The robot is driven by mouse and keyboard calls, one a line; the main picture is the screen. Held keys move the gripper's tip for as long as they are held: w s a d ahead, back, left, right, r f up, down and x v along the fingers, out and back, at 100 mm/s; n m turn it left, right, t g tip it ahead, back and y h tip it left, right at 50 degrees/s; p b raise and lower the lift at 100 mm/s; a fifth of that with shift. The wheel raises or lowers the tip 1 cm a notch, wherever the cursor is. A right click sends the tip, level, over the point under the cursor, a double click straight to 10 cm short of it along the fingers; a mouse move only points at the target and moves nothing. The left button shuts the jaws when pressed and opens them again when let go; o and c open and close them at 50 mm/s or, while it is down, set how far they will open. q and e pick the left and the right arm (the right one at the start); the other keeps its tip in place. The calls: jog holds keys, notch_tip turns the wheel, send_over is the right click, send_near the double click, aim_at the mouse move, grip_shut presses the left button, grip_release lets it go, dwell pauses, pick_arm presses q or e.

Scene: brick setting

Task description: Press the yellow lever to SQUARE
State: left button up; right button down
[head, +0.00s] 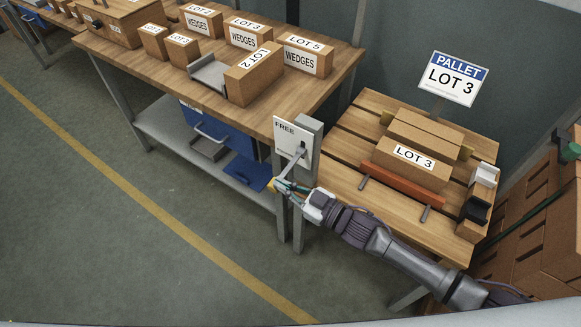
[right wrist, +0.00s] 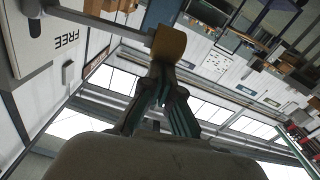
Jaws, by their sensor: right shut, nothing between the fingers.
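The white lever panel (head: 291,138) is fixed at the corner of the workbench, with the word FREE at its top. Its grey lever arm (head: 294,160) slopes down and left from the pivot. The yellow lever knob (right wrist: 168,43) shows at the arm's end in the right wrist view; in the head view my gripper mostly hides it. My right gripper (head: 282,186) is shut and empty at the knob. In the right wrist view its fingertips (right wrist: 163,76) are right by the knob; I cannot tell if they touch. The word SQUARE is not readable. My left gripper is out of view.
A pallet table (head: 349,124) stands right of the panel with LOT 3 blocks (head: 406,168), a red-orange bar (head: 405,188) and a sign (head: 452,79). The workbench (head: 130,60) holds wedge boxes (head: 304,57). The floor at left is clear.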

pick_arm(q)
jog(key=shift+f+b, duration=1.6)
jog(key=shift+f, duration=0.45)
pick_arm(e)
jog(key=shift+d+f+n, duration=0.1)
jog(key=shift+f+n, duration=0.6)
jog(key=shift+f, duration=0.55)
jog(key=shift+f+n, duration=0.7)
jog(key=shift+f, duration=0.7)
